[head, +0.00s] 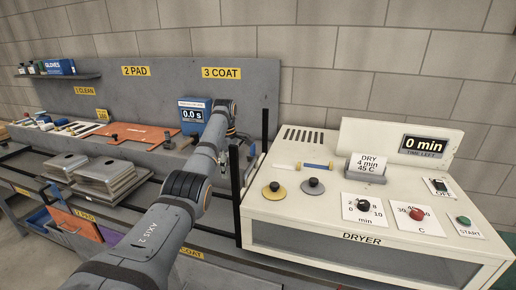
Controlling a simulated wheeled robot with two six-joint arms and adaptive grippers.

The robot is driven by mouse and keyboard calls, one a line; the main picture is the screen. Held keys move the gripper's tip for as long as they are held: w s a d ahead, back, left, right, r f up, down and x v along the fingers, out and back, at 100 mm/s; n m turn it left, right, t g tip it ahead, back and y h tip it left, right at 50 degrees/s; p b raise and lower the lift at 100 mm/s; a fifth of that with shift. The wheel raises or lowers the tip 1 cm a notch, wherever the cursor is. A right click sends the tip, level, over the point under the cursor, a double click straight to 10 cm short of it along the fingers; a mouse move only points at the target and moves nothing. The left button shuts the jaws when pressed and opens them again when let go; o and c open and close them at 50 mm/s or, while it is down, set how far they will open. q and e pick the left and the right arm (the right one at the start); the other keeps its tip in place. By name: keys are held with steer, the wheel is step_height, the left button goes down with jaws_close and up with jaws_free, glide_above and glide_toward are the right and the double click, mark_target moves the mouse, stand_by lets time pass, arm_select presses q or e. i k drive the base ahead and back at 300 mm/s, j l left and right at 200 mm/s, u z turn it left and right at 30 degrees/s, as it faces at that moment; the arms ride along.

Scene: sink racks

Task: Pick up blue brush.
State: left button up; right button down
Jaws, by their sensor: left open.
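A slim rod with a blue middle and yellow ends (317,166) lies on the dryer top; it may be the blue brush, but its bristles are too small to make out. A thin white piece (284,166) lies in line with it, on its left. My left arm reaches up from the lower left and bends down near the 3 COAT sign. My left gripper (243,165) is open and empty beside the dryer's left edge, to the left of the blue rod and apart from it. Its fingertips are small and partly hidden by a black post. My right gripper is not in view.
The dryer (375,238) has a yellow disc (274,191) and a grey disc (312,187) with knobs, a DRY card (368,167) and dials. Black upright posts (235,190) stand at its left edge. Left are an orange mat (133,133), metal plates (105,177) and a blue timer (194,113).

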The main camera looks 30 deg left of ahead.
mark_target(250, 156)
steer(key=i+j, duration=0.2)
steer(key=i, duration=0.25)
steer(key=i+j, duration=0.25)
steer(key=i, duration=0.2)
